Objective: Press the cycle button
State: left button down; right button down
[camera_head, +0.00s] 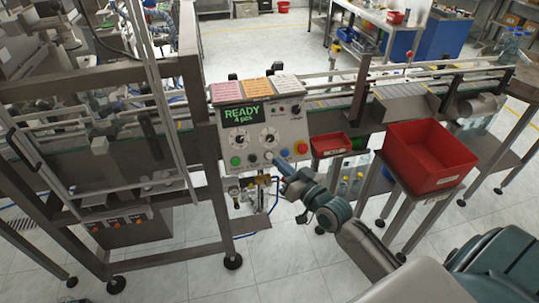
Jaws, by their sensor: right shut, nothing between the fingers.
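The control panel (262,133) is a light grey box with a screen reading "READY" and a "pcs" line, with two round dials below it. Along its lower edge are a green button (235,161), a blue button (252,158), an orange-red button (284,152) and a red knob on yellow (301,147). The labels are too small to read, so I cannot tell which is the cycle button. My right gripper (271,158) is shut and empty, its tip at the panel's lower edge between the blue and orange-red buttons. I cannot tell whether it touches. My left gripper is not in view.
A large red bin (428,158) stands on a metal stand right of the panel. A small red tray (331,145) sits between them. A conveyor (400,91) runs off to the right. A framed machine (95,155) fills the left.

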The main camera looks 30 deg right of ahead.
aim_at(269, 156)
jog(key=w+d+f+b, duration=0.1)
jog(key=w+f+b, duration=0.4)
jog(key=w+b, duration=0.2)
jog(key=shift+d+b, duration=0.35)
jog(key=shift+b, duration=0.25)
jog(key=shift+f, duration=0.1)
dwell(1.8)
jog(key=shift+w+d+f+b, duration=0.1)
jog(key=shift+w+f+b, duration=0.1)
jog(key=shift+w+b, duration=0.25)
